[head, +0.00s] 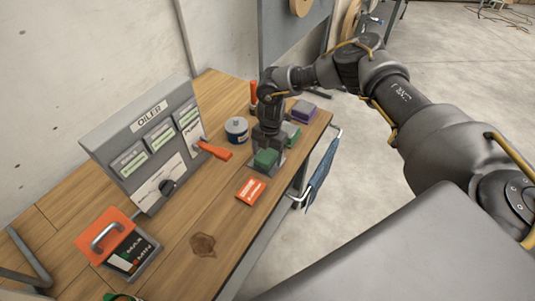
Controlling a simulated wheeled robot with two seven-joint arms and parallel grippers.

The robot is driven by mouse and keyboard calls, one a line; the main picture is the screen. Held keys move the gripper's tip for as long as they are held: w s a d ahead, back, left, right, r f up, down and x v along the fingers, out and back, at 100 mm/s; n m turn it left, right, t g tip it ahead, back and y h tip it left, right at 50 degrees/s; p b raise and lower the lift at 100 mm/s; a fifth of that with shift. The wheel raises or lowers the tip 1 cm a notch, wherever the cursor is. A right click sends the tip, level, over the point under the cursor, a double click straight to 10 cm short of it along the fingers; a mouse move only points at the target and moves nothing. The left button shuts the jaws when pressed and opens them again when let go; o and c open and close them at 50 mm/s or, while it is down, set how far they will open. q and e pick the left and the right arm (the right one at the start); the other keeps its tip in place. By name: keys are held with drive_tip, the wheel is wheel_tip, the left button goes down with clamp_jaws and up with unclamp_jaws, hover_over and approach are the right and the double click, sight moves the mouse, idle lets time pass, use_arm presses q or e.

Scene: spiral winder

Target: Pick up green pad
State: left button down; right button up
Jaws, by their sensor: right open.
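A green pad (265,159) lies on a grey base near the front edge of the wooden workbench. A second green block (291,133) shows just behind and to the right, partly hidden by my right gripper. My right gripper (267,149) points down at the nearer green pad, right over it. It is open; whether its fingers touch the pad cannot be told. My left gripper is not in view.
A purple block (304,110) lies behind the gripper. A round blue-and-white tin (237,130) and an orange lever (213,150) of the oiler panel (150,145) stand left. An orange card (251,191) lies in front.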

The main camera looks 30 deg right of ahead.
drive_tip(key=shift+f, duration=0.25)
drive_tip(key=c, duration=1.1)
drive_tip(key=shift+o, duration=0.2)
drive_tip(key=shift+r, duration=0.1)
drive_tip(key=shift+r, duration=0.45)
wheel_tip(320, 180, up, 2)
drive_tip(key=shift+r+b, duration=0.1)
drive_tip(key=shift+b, duration=0.4)
drive_tip(key=s+d+r+b, duration=0.4)
drive_tip(key=s+r, duration=0.5)
drive_tip(key=s, duration=0.4)
drive_tip(key=shift+s+r, duration=0.25)
drive_tip(key=shift+r, duration=0.15)
